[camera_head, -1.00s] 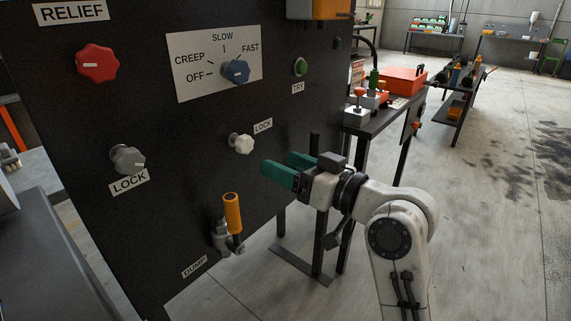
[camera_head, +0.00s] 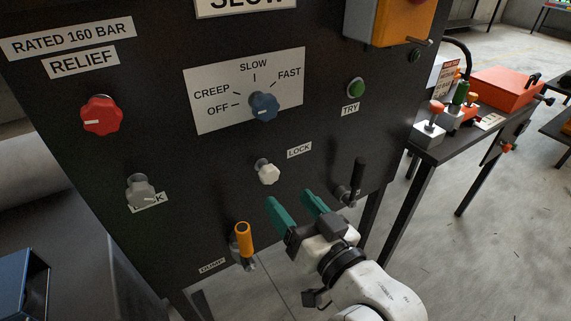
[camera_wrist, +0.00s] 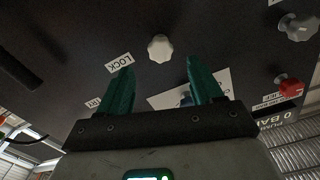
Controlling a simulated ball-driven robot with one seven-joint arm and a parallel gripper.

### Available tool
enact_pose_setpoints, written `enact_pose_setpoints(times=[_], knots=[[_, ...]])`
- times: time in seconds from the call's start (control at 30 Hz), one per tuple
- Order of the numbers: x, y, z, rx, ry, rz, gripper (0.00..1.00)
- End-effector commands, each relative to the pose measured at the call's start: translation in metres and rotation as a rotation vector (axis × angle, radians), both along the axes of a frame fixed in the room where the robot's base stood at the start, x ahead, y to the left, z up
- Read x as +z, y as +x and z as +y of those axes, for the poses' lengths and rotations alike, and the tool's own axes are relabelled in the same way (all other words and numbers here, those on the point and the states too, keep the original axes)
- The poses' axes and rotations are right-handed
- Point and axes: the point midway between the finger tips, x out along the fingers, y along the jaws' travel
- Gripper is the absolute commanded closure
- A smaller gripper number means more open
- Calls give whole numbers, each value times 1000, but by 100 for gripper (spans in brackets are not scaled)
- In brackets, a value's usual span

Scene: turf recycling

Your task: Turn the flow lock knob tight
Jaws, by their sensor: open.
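The white lobed knob (camera_head: 268,172) sits on the black panel below the blue flow dial (camera_head: 264,106), with a LOCK label (camera_head: 299,150) at its upper right. My gripper (camera_head: 289,198) has green fingers spread apart and empty, just below and right of the white knob in the head view. In the wrist view the white knob (camera_wrist: 160,48) is ahead of the gap between the fingertips (camera_wrist: 160,66). No contact shows. The blue dial is partly hidden by a finger there.
A grey knob (camera_head: 140,190) with its own LOCK label and a red relief knob (camera_head: 101,116) are at the left. An orange-handled DUMP lever (camera_head: 244,238) stands left of my gripper. A black lever (camera_head: 357,180) is at its right. A green TRY button (camera_head: 356,89) is above.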

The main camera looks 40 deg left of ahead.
Motion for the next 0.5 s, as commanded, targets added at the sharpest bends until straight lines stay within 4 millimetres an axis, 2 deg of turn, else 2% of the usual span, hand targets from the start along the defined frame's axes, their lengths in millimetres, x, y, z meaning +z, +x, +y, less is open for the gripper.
enact_pose_setpoints(times=[0.3, 0.5], knots=[[1, 22, 54, 2, -2, -1, 35], [1, 32, 76, 1, 0, 0, 35]])
